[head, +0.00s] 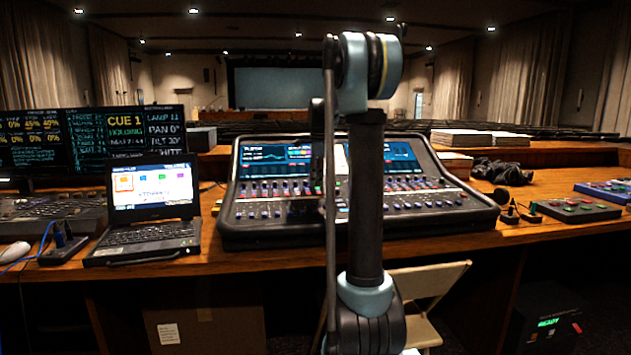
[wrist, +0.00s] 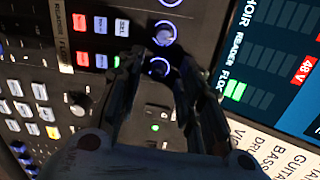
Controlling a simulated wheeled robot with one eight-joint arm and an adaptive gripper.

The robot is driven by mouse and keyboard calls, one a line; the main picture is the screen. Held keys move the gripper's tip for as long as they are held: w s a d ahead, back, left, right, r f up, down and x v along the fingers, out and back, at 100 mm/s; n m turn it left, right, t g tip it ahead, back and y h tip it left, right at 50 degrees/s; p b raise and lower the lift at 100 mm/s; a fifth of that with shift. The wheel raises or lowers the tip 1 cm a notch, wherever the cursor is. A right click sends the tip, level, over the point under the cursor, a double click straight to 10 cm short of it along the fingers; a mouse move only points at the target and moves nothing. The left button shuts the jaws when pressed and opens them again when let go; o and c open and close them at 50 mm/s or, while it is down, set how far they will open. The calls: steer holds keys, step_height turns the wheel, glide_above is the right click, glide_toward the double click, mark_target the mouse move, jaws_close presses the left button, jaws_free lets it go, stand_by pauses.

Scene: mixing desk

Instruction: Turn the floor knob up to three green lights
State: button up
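The mixing desk (head: 262,224) stands on the wooden table, its screens lit. In the wrist view, a small round knob with a blue-white ring (wrist: 158,68) lies in line with the strip labelled FLOOR; I take it as the floor knob. My gripper (wrist: 163,68) is over the panel, its dark fingers apart on either side of this knob. I cannot tell whether they touch it. In the head view, my arm hides part of the desk, and my gripper cannot be made out.
Two more ringed knobs sit above, one close by (wrist: 165,33). Red, white and blue buttons (wrist: 98,42) lie to the left. A laptop (head: 150,215) stands left of the desk.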

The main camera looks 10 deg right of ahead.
step_height(320, 180, up, 12)
steer(key=shift+s+d, duration=0.35)
steer(key=shift+f, duration=0.15)
